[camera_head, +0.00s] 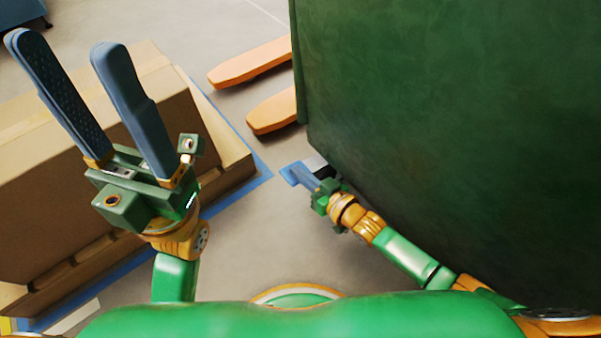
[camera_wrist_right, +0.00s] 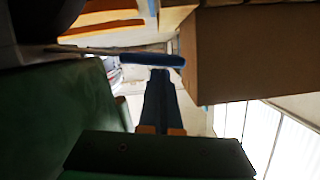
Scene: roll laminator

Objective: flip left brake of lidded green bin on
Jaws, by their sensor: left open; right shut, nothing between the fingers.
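The large green bin (camera_head: 450,110) fills the right of the head view; its green side (camera_wrist_right: 70,110) also shows at the left of the right wrist view. A blue bar (camera_wrist_right: 152,60) on a thin grey rod, seemingly the bin's brake pedal, lies just past my right fingertips in the wrist view. Whether they touch cannot be told, nor can the brake's setting. My right gripper (camera_head: 300,174) is shut and empty, low beside the bin's lower edge; its closed fingers show in the wrist view (camera_wrist_right: 159,73). My left gripper (camera_head: 65,42) is open and empty, raised at left. The lid is not visible.
Brown boxes (camera_head: 80,150) stand at left inside a blue floor outline (camera_head: 262,170); a box (camera_wrist_right: 230,55) also shows in the wrist view. Two orange forks (camera_head: 250,62) lie behind, left of the bin. Grey floor (camera_head: 245,235) is clear between boxes and bin.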

